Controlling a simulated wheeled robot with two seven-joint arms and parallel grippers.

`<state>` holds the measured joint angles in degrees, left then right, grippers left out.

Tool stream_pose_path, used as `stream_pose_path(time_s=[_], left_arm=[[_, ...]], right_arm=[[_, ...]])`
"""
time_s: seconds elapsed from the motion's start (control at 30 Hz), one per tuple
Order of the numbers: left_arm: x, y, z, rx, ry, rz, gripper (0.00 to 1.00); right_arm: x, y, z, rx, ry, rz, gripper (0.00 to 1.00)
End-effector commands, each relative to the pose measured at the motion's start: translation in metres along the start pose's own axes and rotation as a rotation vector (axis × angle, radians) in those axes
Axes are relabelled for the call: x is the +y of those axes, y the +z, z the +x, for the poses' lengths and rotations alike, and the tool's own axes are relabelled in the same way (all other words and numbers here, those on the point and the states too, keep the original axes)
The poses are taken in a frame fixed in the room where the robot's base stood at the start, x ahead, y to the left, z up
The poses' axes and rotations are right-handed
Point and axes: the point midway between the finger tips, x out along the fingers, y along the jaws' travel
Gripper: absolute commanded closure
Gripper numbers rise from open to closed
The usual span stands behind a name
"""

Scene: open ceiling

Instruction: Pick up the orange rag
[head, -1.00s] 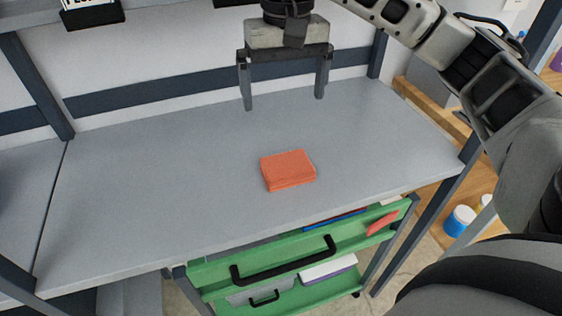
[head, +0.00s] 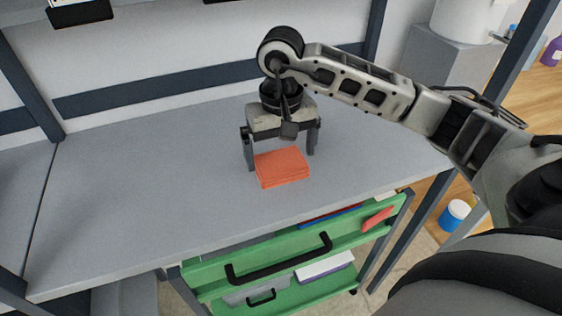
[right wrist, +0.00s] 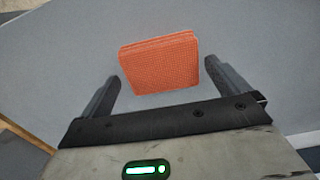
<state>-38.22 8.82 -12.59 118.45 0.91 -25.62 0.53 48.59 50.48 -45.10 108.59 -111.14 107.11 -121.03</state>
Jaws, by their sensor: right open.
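The folded orange rag (head: 283,168) lies flat on the grey tabletop (head: 150,190), near its front edge. It also shows in the right wrist view (right wrist: 160,66), ahead of and between the fingers. My right gripper (head: 279,162) is open and empty, pointing down just behind the rag in the head view. In the right wrist view its two fingers (right wrist: 166,88) stand apart, one toward each side of the rag, and do not touch it. My left gripper is not in view.
Below the table's front edge stand open green drawers (head: 345,243) with black handles and a few items inside. A blue and white tub (head: 455,215) is at the right below. Dark shelf posts (head: 30,85) frame the table. The tabletop left of the rag is clear.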

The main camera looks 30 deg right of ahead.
Motion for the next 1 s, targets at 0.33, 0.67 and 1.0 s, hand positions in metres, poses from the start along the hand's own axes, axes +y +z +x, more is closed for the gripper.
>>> stream_pose_path(time_s=[0.33,0.67,1.0], left_arm=[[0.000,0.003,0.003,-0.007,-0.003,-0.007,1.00],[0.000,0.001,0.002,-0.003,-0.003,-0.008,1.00],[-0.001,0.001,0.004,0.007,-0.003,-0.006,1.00]], right_arm=[[0.000,-0.001,0.015,0.001,0.000,0.001,0.00],[0.000,-0.001,0.015,0.002,0.000,0.001,0.32],[0.000,-0.002,0.002,0.006,-0.001,0.001,0.32]])
